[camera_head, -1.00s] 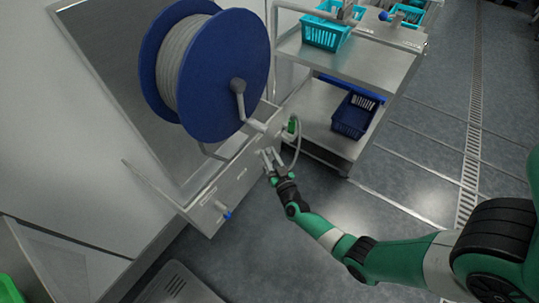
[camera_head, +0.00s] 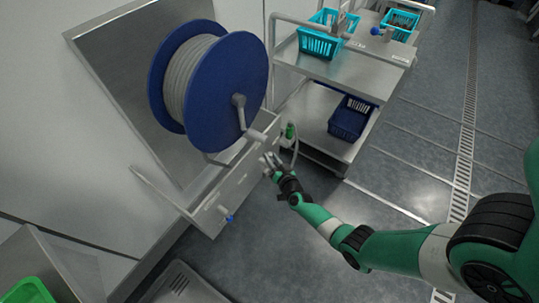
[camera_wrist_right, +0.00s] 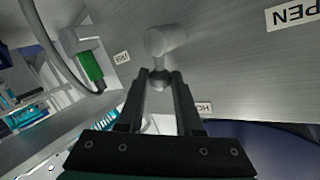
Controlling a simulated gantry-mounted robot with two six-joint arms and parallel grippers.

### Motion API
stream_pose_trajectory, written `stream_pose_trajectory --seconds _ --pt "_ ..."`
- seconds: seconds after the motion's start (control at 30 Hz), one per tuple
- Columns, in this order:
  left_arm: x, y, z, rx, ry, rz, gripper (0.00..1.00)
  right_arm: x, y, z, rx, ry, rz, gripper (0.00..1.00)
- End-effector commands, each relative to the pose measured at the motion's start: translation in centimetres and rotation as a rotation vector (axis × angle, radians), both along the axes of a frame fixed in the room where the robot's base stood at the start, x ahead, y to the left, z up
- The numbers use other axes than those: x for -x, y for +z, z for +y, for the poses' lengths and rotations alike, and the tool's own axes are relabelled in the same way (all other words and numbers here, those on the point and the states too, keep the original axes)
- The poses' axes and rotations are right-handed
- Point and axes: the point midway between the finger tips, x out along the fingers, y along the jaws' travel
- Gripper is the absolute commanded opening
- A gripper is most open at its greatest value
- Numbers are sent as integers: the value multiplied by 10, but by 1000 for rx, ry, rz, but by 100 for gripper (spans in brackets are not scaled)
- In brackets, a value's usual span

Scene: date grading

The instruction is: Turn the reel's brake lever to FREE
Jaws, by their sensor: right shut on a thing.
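The hose reel (camera_head: 225,95), a blue drum wound with grey hose, stands above a metal panel (camera_head: 215,195). My right gripper (camera_head: 270,161) is at the panel's right part. In the right wrist view, its fingers (camera_wrist_right: 161,82) are shut on the knob end of a small grey brake lever (camera_wrist_right: 165,42). The lever's round pivot is on the panel face. A small label (camera_wrist_right: 121,57) lies to the upper left of the knob and another, starting "HO" (camera_wrist_right: 203,108), to the lower right. The first is too small to read surely. My left gripper is out of view.
A crank (camera_head: 240,108) juts from the reel. A blue-handled valve (camera_head: 226,216) is at the panel's lower left. A metal cart (camera_head: 340,70) with baskets stands behind. The floor on the right is clear.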

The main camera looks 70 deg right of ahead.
Motion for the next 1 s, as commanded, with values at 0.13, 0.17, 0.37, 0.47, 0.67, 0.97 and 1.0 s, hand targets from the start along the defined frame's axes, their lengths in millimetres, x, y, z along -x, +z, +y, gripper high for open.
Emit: stream_pose_trajectory --seconds 0.13,0.17,0.37,0.47,0.67,0.97,1.0 --pt "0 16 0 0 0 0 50 2 2 -7 -139 -2 -21 0" --pt "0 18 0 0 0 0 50 2 1 -8 -168 -4 -27 0" --pt "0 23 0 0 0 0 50 3 -5 -16 -355 -3 -58 0" --pt "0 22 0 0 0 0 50 4 -9 -19 -448 -3 -75 0" --pt "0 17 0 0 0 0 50 5 -17 -26 -635 -4 -106 0" --pt "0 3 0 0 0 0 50 6 -29 -32 -902 -3 -149 0" --pt "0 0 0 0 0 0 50 6 -30 -32 -933 -4 -155 0"
